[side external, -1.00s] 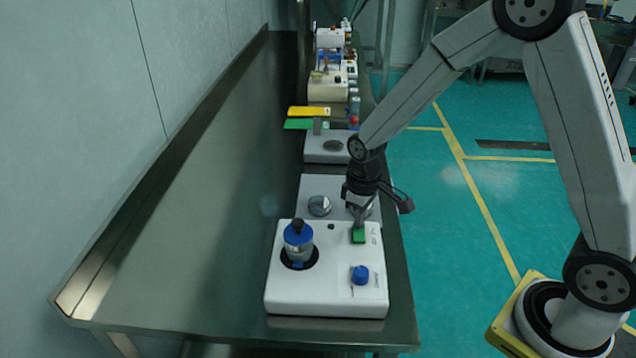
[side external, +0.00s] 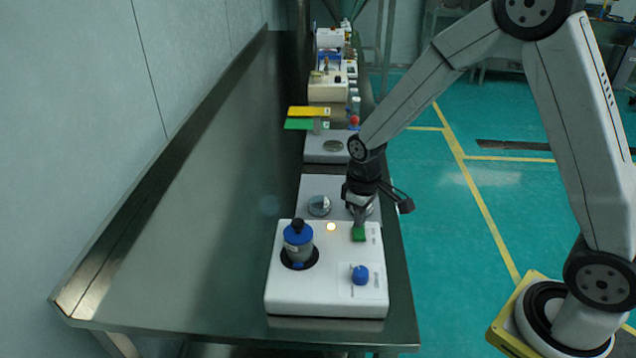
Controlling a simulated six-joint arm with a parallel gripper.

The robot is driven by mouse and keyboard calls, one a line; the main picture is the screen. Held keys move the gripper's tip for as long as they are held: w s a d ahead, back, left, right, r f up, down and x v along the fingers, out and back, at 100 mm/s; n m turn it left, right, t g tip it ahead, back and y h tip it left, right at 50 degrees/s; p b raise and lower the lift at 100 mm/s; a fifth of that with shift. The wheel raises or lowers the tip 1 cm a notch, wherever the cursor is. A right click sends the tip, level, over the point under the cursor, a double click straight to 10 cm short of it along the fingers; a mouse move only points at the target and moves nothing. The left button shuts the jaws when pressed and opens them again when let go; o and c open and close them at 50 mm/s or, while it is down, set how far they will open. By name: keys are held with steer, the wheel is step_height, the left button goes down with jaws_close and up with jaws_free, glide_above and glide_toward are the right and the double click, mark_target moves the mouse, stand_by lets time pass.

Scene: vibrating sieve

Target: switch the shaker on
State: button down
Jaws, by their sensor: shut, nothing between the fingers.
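The shaker (side external: 325,291) is a white box near the front end of the steel bench. A grey container with a blue lid and black knob (side external: 298,240) stands in its round black recess, slightly tilted. A green switch (side external: 359,233) is at the back right of its top, and a blue knob (side external: 360,274) is at the front right. A small lamp (side external: 331,227) between container and switch glows warm. My gripper (side external: 359,222) points down, shut and empty, with its tips at the green switch; I cannot tell whether they touch it.
A device with a round metal pan (side external: 319,205) stands right behind the shaker, close to my gripper. Another similar device (side external: 328,147) and yellow and green plates (side external: 308,112) are farther back. The bench (side external: 200,230) is clear on the left.

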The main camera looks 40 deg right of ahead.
steer(key=shift+r, duration=3.15)
steer(key=shift+s, duration=0.1)
steer(key=s+m+t, duration=0.2)
steer(key=s+m, duration=0.1)
steer(key=s, duration=0.8)
steer(key=shift+d+f+t, duration=0.2)
steer(key=shift+d+t, duration=0.05)
steer(key=shift+t, duration=0.05)
